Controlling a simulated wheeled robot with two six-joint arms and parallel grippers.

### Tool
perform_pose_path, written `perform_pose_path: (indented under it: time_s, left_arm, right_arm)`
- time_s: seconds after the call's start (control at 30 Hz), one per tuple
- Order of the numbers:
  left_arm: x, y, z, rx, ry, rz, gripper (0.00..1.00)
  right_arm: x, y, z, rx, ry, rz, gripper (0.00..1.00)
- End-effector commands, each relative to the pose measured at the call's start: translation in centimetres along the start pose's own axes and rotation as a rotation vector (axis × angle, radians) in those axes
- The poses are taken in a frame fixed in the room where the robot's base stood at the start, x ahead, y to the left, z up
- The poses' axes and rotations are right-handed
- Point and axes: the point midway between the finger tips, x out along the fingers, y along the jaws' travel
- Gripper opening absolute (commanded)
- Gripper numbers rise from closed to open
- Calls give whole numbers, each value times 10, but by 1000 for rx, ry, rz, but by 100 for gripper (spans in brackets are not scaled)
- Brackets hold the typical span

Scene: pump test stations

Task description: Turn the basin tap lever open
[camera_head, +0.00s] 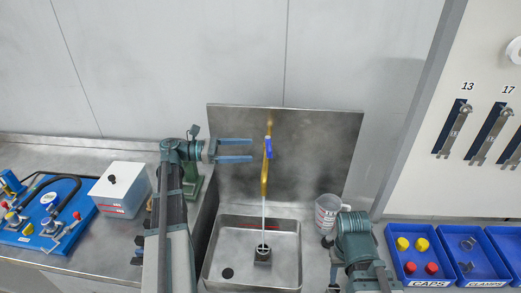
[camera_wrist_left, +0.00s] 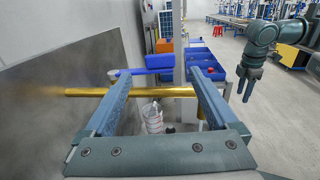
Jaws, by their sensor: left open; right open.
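The basin tap has a brass spout (camera_head: 264,178) in front of the steel backsplash, with a blue lever (camera_head: 268,147) on top. A thin pale stream, looking like water, falls from the spout into the steel basin (camera_head: 230,222). My left gripper (camera_head: 250,150) is open and empty, with its fingertips just left of the lever. In the left wrist view the blue lever (camera_wrist_left: 145,71) lies just beyond and between the open fingers (camera_wrist_left: 158,76), above the brass spout (camera_wrist_left: 90,92); contact cannot be told. My right gripper (camera_wrist_left: 246,82) hangs apart from the tap, pointing down.
A clear measuring jug (camera_head: 326,212) stands right of the basin, near my right arm. Blue bins (camera_head: 405,272) with caps and clamps are at the right. A white box (camera_head: 121,190) and a blue pump board (camera_head: 45,215) are at the left. The backsplash (camera_head: 320,150) rises behind the tap.

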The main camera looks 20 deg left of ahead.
Motion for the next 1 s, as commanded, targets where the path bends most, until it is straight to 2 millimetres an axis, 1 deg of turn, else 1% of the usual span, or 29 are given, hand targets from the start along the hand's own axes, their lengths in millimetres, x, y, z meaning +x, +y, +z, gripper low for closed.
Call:
perform_pose_path:
  time_s: [0.03,0.1,0.27,1.0]
  left_arm:
    - [-8,1,0,0,0,2,92]
    - [-15,1,0,0,0,1,92]
    - [-24,0,0,0,0,0,92]
    - [-26,0,0,0,0,0,92]
  right_arm:
    - [0,0,0,0,0,0,50]
    - [0,0,0,0,0,0,50]
    - [0,0,0,0,0,0,50]
    - [0,0,0,0,0,0,50]
